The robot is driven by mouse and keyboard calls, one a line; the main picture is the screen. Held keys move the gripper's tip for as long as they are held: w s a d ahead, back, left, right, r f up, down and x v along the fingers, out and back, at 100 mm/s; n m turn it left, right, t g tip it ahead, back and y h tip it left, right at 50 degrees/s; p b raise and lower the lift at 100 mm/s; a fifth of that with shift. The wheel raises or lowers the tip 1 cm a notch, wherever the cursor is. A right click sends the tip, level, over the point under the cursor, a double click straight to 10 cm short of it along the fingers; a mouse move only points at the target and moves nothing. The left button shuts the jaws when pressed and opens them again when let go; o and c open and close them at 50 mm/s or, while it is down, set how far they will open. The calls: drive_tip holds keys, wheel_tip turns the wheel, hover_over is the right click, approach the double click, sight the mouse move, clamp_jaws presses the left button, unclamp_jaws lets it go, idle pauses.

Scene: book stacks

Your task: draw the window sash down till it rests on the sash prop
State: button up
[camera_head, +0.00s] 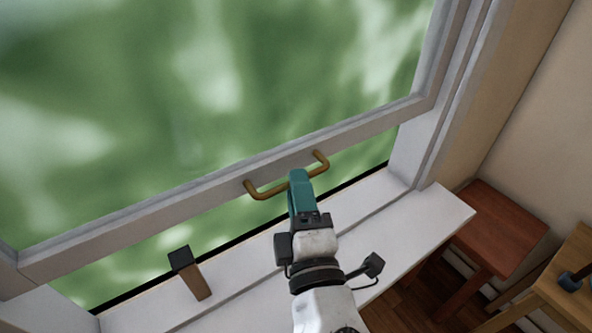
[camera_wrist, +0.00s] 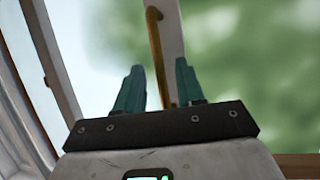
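The white-framed window sash (camera_head: 130,222) is raised, with a gap between its bottom rail and the sill. A brass handle (camera_head: 262,191) is fixed to the rail; it also shows in the wrist view (camera_wrist: 155,42). The sash prop (camera_head: 197,280), a wooden post with a black top, stands at the sill on the left, below the rail and apart from it. My gripper (camera_head: 298,176) is at the handle's middle. In the wrist view its teal fingers (camera_wrist: 158,82) are apart, with the handle bar showing between them, nearer the right finger. Contact is not clear.
The white window sill (camera_head: 405,220) runs below the sash. A reddish wooden stool or table (camera_head: 500,228) stands at the right, beside a lighter wooden table (camera_head: 555,290) with a dark object on it. The wall and window jamb bound the right side.

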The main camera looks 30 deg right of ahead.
drive_tip(key=shift+x, duration=1.3)
drive_tip(key=shift+c, duration=0.2)
clamp_jaws()
